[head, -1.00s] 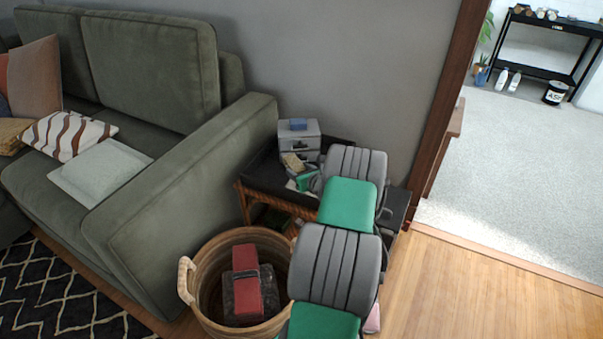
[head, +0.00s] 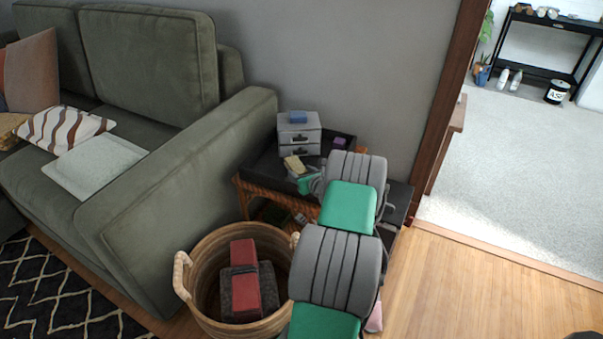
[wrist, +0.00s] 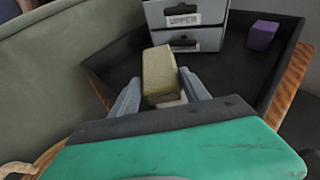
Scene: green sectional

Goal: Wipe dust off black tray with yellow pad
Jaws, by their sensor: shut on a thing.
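My gripper (wrist: 162,95) is shut on a yellow pad (wrist: 158,72), which sticks out beyond the fingertips over the black tray. The pad also shows in the head view (head: 294,164), beside the grey drawer box. The black tray (head: 262,172) sits on a wooden stand beside the sofa arm; its dark floor also shows in the wrist view (wrist: 238,65). My arm hides the tray's right front part. A small pale patch shows under the pad between my fingers. I cannot tell whether the pad touches the tray floor, and no clear dust shows.
The sofa (head: 180,170) borders the left. A wicker basket (head: 205,305) stands in front.

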